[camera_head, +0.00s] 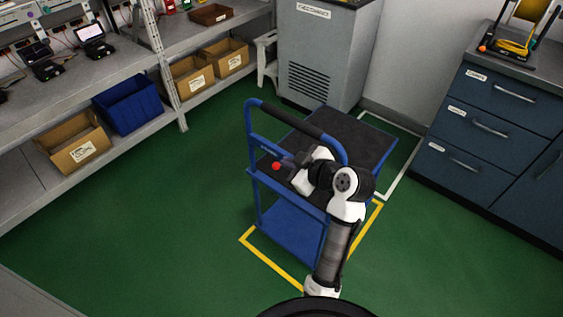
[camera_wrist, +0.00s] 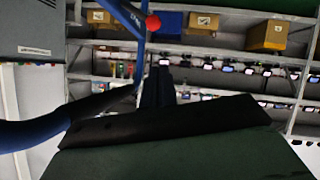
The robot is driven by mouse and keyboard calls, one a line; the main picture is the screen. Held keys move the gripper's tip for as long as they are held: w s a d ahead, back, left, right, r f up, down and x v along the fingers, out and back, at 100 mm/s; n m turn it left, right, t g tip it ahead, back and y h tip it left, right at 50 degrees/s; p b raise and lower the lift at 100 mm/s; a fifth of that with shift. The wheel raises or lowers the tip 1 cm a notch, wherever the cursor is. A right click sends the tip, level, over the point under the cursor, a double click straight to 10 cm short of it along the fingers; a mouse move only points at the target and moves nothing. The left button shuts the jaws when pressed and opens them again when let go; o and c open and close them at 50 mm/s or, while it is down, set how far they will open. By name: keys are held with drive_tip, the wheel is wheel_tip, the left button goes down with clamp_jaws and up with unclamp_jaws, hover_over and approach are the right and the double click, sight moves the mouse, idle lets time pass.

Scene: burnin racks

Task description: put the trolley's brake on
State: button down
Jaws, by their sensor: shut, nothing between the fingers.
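The blue trolley (camera_head: 290,235) stands on the green floor, with a dark top deck and a looped push handle (camera_head: 249,130). A red knob (camera_head: 276,166) shows at the handle end of the deck; it is probably the brake lever's knob. In the wrist view the red knob (camera_wrist: 153,22) is near the top, beside a blue bar. My gripper (camera_head: 288,161) is shut and empty, just right of the knob in the head view. In the wrist view my gripper's dark fingers (camera_wrist: 158,84) show apart from the knob in the picture. Contact cannot be told. The trolley's wheels are hidden.
Yellow floor marking (camera_head: 272,267) lies around the trolley's near side. A grey cabinet (camera_head: 322,55) stands behind it, and blue drawers (camera_head: 488,125) are at the right. Shelving with a blue bin (camera_head: 130,103) and cardboard boxes is at the left. The floor left of the trolley is clear.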

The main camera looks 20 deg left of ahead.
drive_tip(key=w+a+f+p, duration=0.1)
drive_tip(key=w+a+f, duration=0.2)
drive_tip(key=f, duration=0.2)
drive_tip(key=shift+p, duration=0.3)
drive_tip(key=shift+a+f, duration=0.1)
drive_tip(key=shift+f, duration=0.15)
